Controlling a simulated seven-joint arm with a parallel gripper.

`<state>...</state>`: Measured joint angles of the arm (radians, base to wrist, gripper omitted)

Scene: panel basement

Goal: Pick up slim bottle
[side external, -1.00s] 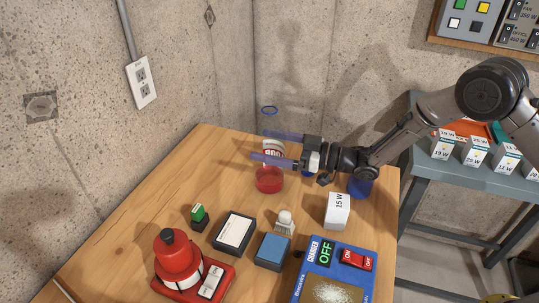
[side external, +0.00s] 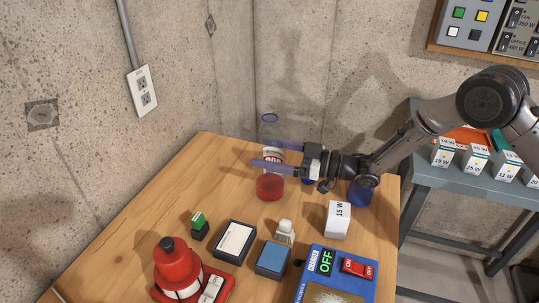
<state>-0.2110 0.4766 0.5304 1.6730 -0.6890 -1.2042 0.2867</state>
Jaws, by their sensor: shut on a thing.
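The slim bottle (side external: 270,187) is clear with a blue rim at its mouth, a white label with red and dark marks, and red contents at the bottom. It stands upright near the back of the wooden table. My gripper (side external: 272,157) reaches in from the right with its bluish fingers level. The fingers are shut on the bottle around its label and hide part of it. I cannot tell whether the bottle's base touches the table.
A blue cup-like thing (side external: 361,193) and a white 15 W box (side external: 338,220) stand right of the bottle. A light bulb (side external: 285,230), dark boxes, a red device (side external: 180,272) and a blue charger (side external: 333,275) fill the front.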

